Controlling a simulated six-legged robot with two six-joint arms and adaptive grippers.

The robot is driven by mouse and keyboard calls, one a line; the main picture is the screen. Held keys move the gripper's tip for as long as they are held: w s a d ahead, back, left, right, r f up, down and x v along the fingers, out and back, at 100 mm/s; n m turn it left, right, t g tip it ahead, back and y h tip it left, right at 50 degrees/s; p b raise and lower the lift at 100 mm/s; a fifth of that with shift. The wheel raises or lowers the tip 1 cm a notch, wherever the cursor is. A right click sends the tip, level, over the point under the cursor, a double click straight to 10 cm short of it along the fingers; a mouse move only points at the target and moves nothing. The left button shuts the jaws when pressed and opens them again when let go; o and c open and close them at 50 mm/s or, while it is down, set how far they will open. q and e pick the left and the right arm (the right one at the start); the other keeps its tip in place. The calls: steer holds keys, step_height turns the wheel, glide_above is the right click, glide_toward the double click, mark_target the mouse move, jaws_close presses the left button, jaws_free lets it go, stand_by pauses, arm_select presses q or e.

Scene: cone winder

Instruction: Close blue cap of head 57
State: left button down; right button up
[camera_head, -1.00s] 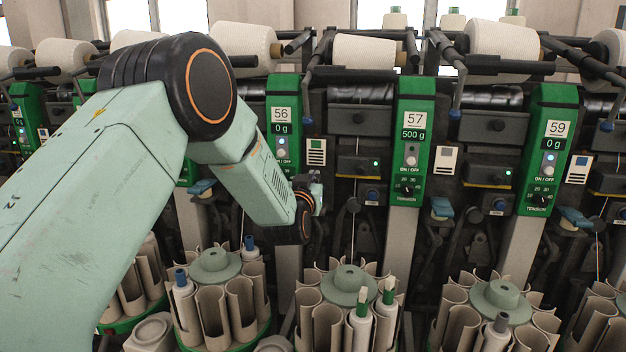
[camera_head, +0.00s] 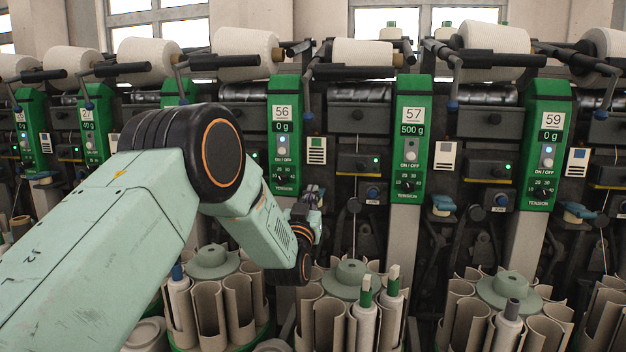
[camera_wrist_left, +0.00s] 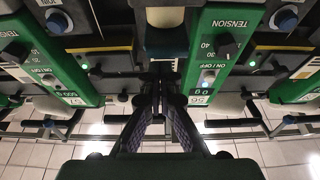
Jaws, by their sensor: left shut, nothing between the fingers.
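The green panel of head 57 (camera_head: 411,135) reads 500 g in the head view. A blue cap (camera_head: 441,204) sits just right of its lower end, apart from my gripper; I cannot tell whether it is open. My left gripper (camera_head: 315,192) is at the lower right of the head 56 panel (camera_head: 284,135), covering the spot beside it, so any cap there is hidden. In the upside-down left wrist view the left gripper (camera_wrist_left: 157,88) is shut and empty, its tips between the panels of 57 (camera_wrist_left: 50,60) and 56 (camera_wrist_left: 220,50). My right gripper is out of view.
Yarn packages (camera_head: 362,52) and dark arms line the top. Round bobbin magazines (camera_head: 349,273) stand below, some holding tubes with green tops (camera_head: 365,290). The head 59 panel (camera_head: 548,145) with its blue cap (camera_head: 578,211) is to the right.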

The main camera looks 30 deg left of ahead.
arm_select(q)
steer(key=shift+d+f, duration=0.1)
steer(key=shift+f, duration=0.55)
steer(key=shift+s+f, duration=0.1)
steer(key=shift+f, duration=0.1)
steer(key=s+d, duration=0.3)
steer(key=s, duration=0.9)
steer(key=shift+s+d+r, duration=0.15)
steer(key=shift+s, duration=0.25)
